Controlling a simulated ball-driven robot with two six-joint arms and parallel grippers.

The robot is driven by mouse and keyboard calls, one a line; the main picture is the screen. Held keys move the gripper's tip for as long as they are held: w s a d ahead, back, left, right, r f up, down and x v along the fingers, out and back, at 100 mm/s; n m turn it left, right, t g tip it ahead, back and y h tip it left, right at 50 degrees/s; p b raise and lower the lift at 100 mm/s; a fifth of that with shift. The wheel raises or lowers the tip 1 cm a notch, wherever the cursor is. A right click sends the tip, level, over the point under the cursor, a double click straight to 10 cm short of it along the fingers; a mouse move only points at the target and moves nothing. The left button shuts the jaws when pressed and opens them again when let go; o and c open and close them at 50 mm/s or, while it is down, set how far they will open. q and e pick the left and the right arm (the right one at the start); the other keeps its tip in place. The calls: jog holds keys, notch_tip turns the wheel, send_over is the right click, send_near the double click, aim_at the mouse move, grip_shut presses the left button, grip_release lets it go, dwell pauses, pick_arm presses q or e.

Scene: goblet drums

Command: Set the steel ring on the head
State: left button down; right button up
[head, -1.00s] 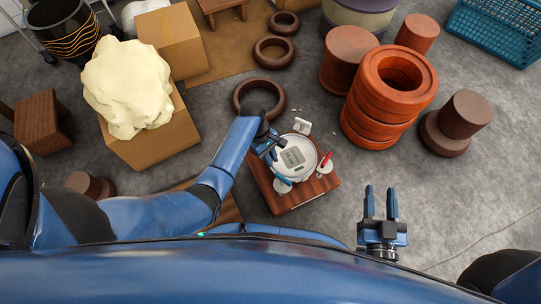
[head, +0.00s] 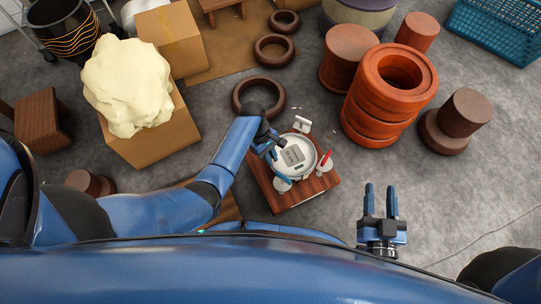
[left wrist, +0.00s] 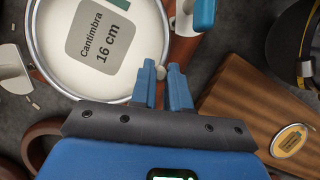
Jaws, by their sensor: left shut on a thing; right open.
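The white round drum head (head: 298,150) sits on a wooden block (head: 302,196), with a grey label reading "Cantimbra 16 cm". The label shows on the head in the left wrist view (left wrist: 135,50). The silvery steel ring (left wrist: 32,42) runs around the head's edge; whether it rests fully down, I cannot tell. My left gripper (head: 272,151) is at the left edge of the head. In the left wrist view its fingers (left wrist: 163,72) are shut with a small grey stud between them, apparently part of the ring. My right gripper (head: 381,188) is open and empty, right of the block.
Clamps with a red handle (head: 325,160), a blue handle (head: 282,178) and a white handle (head: 301,124) stand around the head. A dark brown ring (head: 259,96) lies behind it. Stacked orange rings (head: 390,95) stand back right. Floor around my right gripper is clear.

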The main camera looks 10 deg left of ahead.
pick_arm(q)
jog(key=shift+f, duration=0.2)
dwell(0.3)
jog(key=c, duration=1)
grip_release()
jog(key=shift+c, duration=0.2)
jog(key=p+v, duration=0.6)
jog(key=v, duration=0.4)
jog(key=shift+r, duration=0.35)
jog(key=shift+w, duration=0.1)
